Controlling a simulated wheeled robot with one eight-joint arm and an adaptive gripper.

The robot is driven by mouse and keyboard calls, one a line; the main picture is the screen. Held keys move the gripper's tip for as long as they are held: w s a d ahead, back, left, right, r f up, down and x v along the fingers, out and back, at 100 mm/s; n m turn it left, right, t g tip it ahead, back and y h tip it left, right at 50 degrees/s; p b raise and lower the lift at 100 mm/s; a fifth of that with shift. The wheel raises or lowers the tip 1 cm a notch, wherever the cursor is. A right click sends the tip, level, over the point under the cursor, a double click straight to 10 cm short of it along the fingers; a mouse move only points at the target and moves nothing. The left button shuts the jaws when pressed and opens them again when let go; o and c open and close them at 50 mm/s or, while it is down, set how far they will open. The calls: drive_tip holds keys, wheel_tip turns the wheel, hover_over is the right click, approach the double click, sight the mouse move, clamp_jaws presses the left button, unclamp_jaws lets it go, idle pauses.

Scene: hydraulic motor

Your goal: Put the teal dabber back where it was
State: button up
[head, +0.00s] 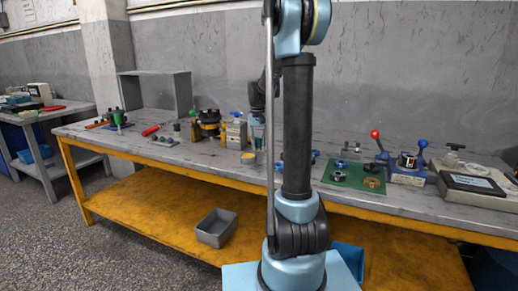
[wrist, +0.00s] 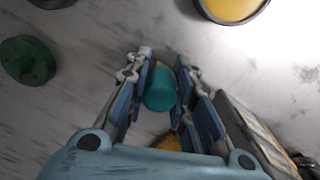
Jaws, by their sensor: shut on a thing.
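My gripper (wrist: 160,66) is shut on the teal dabber (wrist: 160,90), which sits between the two blue finger pads in the wrist view. A small yellowish part shows at the dabber's far end. In the head view my gripper (head: 257,128) is over the workbench, partly hidden behind my own arm, and the dabber cannot be made out there. I cannot tell whether the dabber touches the bench. The place it came from cannot be told from these frames.
A round tin with yellow contents (wrist: 232,8) lies ahead of the fingers. A green round piece (wrist: 27,60) is at left. A grey box-like thing (wrist: 250,125) is close to the right finger. The workbench (head: 170,150) also carries a green mat (head: 340,181) at right.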

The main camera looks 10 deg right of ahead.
sight(258, 139)
drive_tip(key=shift+f, duration=0.5)
drive_tip(key=shift+s+f, duration=0.1)
drive_tip(key=o, duration=1)
wheel_tip(258, 139, up, 12)
drive_tip(key=shift+a+r, duration=0.1)
drive_tip(key=shift+a, duration=0.05)
